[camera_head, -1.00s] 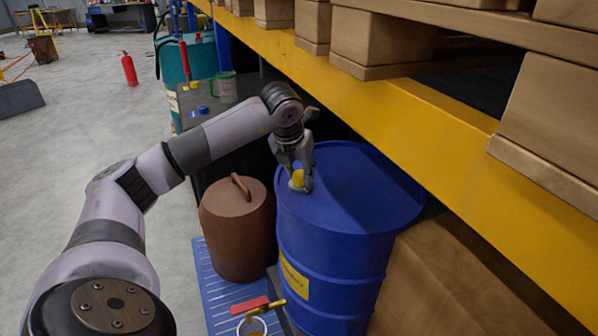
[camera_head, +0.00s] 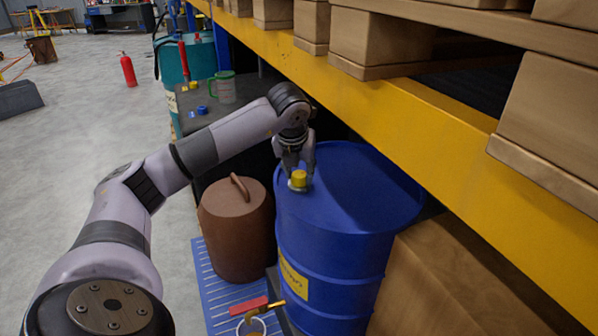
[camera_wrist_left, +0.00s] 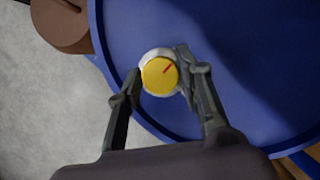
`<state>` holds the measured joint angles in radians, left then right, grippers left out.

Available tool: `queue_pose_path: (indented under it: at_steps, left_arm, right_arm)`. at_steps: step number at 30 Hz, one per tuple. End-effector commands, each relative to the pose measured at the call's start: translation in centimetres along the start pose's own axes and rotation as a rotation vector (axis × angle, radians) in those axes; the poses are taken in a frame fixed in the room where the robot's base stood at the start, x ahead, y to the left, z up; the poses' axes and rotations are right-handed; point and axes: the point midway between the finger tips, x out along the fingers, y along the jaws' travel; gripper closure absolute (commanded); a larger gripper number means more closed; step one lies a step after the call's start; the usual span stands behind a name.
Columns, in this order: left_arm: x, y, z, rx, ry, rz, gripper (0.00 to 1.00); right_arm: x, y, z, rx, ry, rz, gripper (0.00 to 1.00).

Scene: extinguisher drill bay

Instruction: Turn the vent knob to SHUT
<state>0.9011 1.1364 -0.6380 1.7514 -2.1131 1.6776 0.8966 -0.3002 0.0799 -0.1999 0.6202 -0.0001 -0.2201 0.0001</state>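The vent knob (camera_head: 299,179) is yellow and round, on a pale ring on top of the blue drum (camera_head: 345,205), near its edge. In the left wrist view the knob (camera_wrist_left: 159,75) has a red mark pointing to the upper right. No SHUT lettering can be read. My left gripper (camera_head: 298,170) points down at the knob. In the left wrist view its fingers (camera_wrist_left: 159,72) stand apart, one on each side of the knob, very close to it. I see no clear grip. My right gripper is not in view.
A brown canister (camera_head: 237,228) stands left of the drum. A cardboard box (camera_head: 450,275) is to the right. The yellow shelf beam (camera_head: 420,105) runs just behind and above the gripper.

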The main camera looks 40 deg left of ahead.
Motion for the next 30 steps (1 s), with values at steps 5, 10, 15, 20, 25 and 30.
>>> queue_pose_path:
  at_steps: [5, 10, 15, 20, 25, 30]
  left_arm:
    - [0.0, 0.0, 0.0, 0.0, 0.0, 0.0, 0.52]
    - [0.0, 0.0, 0.0, 0.001, 0.001, 0.0, 0.49]
    - [0.0, 0.0, 0.0, 0.001, 0.001, 0.0, 0.49]
    - [-1.4, -0.1, 0.1, 0.001, -0.003, -0.003, 0.49]
    - [-4.7, -0.1, 0.1, 0.001, -0.004, -0.003, 0.49]
    - [-8.4, -0.1, 0.1, 0.001, -0.004, -0.004, 0.49]
  right_arm:
    - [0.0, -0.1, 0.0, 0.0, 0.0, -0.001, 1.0]
    - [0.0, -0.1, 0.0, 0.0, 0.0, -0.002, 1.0]
    - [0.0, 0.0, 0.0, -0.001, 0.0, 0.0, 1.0]
    - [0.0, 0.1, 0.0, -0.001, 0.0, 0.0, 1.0]
    - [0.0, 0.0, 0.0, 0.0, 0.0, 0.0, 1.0]
    - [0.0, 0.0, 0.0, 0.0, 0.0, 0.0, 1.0]
